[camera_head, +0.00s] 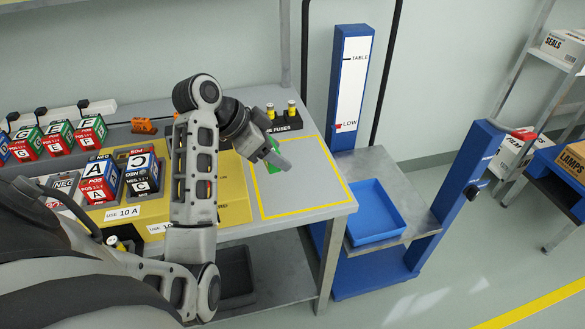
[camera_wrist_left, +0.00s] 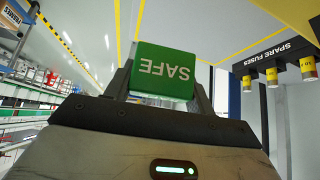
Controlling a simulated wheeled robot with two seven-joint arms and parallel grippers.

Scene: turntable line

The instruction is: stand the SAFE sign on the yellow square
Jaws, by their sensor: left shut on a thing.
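The green SAFE sign (camera_wrist_left: 162,72) is between the fingers of my left gripper (camera_wrist_left: 160,85) in the left wrist view, its white lettering upside down there. In the head view, a small green part of the sign (camera_head: 274,158) shows beside my left gripper (camera_head: 280,155), and the rest is hidden by the gripper. My left gripper is shut on the sign, over the area of the yellow square (camera_head: 302,208), a yellow outline on the grey table top. I cannot tell whether the sign touches the table. My right gripper is not in view.
Spare fuses (camera_head: 291,108) stand in a dark holder behind the square. Lettered battery blocks (camera_head: 98,181) and a yellow unit (camera_head: 235,190) lie left of it. A blue tray (camera_head: 376,212) sits on a lower stand at right. The square's front part is clear.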

